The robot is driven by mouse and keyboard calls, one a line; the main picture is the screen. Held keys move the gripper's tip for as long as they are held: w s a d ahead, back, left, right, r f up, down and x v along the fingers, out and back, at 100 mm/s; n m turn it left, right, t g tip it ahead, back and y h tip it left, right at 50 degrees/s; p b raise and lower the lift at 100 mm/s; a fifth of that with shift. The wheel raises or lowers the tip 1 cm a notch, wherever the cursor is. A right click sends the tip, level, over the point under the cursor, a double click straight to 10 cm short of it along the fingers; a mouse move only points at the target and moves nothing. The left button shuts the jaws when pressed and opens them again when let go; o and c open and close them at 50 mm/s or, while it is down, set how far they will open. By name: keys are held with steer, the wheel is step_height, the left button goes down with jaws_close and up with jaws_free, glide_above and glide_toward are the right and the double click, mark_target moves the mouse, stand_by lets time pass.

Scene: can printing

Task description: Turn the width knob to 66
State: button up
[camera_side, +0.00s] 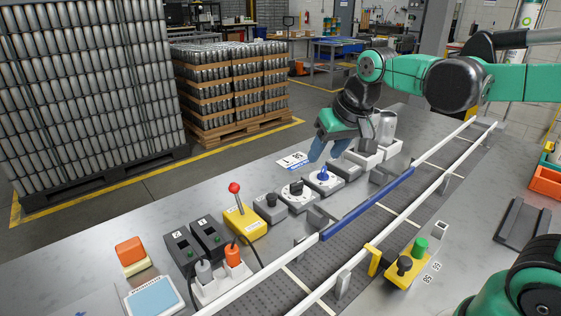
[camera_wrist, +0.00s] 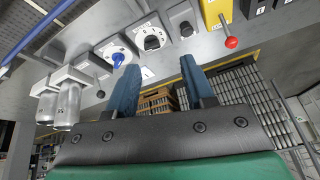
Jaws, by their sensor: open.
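Two dial knobs stand in a row of small grey boxes on the bench. One is a blue knob (camera_side: 323,175) on a white dial; the other is a black knob (camera_side: 297,188) on a white dial. I cannot read which one is the width knob or their settings. My gripper (camera_side: 328,152) is open and empty, just behind and above the blue knob. In the wrist view the blue knob (camera_wrist: 118,60) and black knob (camera_wrist: 152,42) lie beyond my gripper's (camera_wrist: 159,72) parted blue fingertips, which touch neither.
A white card with dark digits (camera_side: 293,160) lies behind the dials. A yellow box with a red-topped lever (camera_side: 235,188) stands left of them. The conveyor with a blue rail (camera_side: 368,204) runs in front. Silver cans (camera_side: 387,128) stand in white holders to the right.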

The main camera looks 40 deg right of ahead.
steer(key=w+d+f+m+g, duration=0.1)
steer(key=w+d+m+g, duration=0.2)
steer(key=w+d+m, duration=0.35)
steer(key=m+g, duration=0.2)
glide_above(324, 168)
steer(key=shift+y, duration=0.3)
steer(key=f, duration=0.7)
steer(key=shift+a, duration=0.25)
steer(key=shift+d+f, duration=0.25)
steer(key=shift+f, duration=2.95)
jaws_close()
